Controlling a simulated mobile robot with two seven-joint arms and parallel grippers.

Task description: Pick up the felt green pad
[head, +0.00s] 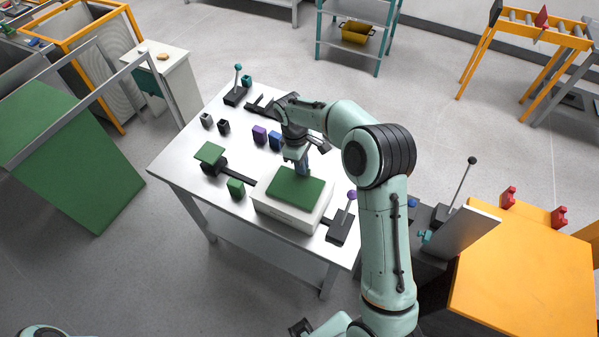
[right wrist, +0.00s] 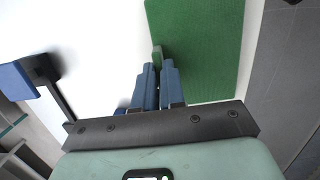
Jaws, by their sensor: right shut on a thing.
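The felt green pad (head: 297,185) is a flat green rectangle on top of a white box (head: 287,213) on the white table. It fills the upper right of the right wrist view (right wrist: 205,45). My right gripper (head: 302,163) reaches down at the pad's far edge. In the right wrist view its blue fingers (right wrist: 159,72) are shut on a small green-grey piece at the pad's edge, which seems to be part of the pad. The fingers hide most of this grip. The pad looks flat; I cannot tell whether it is lifted.
On the white table (head: 170,170), a green plate (head: 209,153) on a black stand, a green block (head: 236,187), and purple (head: 259,134) and blue (head: 276,140) blocks stand left of the arm. A purple-knobbed lever (head: 340,225) is close right of the box.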

